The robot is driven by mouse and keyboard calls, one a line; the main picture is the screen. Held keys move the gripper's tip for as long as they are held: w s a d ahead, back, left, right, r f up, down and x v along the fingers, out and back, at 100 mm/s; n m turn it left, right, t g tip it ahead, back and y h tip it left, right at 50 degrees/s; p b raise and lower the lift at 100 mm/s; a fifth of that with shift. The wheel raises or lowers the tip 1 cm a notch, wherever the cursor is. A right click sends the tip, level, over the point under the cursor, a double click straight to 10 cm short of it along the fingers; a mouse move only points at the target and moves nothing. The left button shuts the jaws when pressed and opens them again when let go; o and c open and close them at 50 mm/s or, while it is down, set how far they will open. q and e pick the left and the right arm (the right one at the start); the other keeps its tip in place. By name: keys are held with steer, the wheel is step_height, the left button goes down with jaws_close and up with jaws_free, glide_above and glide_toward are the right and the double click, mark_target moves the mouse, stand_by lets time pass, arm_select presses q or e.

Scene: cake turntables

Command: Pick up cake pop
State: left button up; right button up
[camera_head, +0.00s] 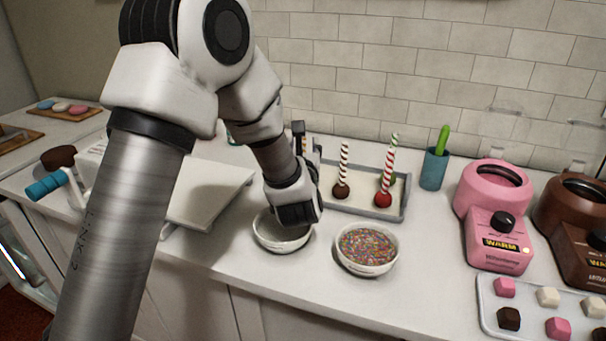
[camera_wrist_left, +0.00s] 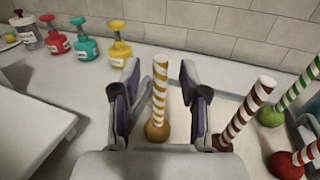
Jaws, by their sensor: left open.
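In the left wrist view a caramel-coloured cake pop (camera_wrist_left: 157,131) with a gold-and-white striped stick stands upright between the fingers of my left gripper (camera_wrist_left: 159,75). The fingers are open, one on each side of the stick, with gaps. In the head view my left gripper (camera_head: 304,142) reaches over the left end of the grey tray (camera_head: 405,205); my wrist hides that cake pop. A brown cake pop (camera_head: 342,190) and a red cake pop (camera_head: 383,199) stand on the tray. A green cake pop (camera_wrist_left: 271,116) shows in the wrist view.
A white bowl (camera_head: 268,242) sits under my wrist, and a sprinkle bowl (camera_head: 345,264) is beside it. A blue cup (camera_head: 433,170), pink warmer (camera_head: 492,190) and brown warmer (camera_head: 570,205) are to the right. Coloured bottles (camera_wrist_left: 85,45) stand at upper left in the wrist view.

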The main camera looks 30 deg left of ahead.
arm_select(q)
steer(key=shift+x, duration=1)
steer(key=shift+s+d+r, duration=0.1)
steer(key=shift+s+d, duration=0.05)
steer(key=shift+s, duration=0.1)
steer(key=shift+c, duration=0.6)
jaws_close()
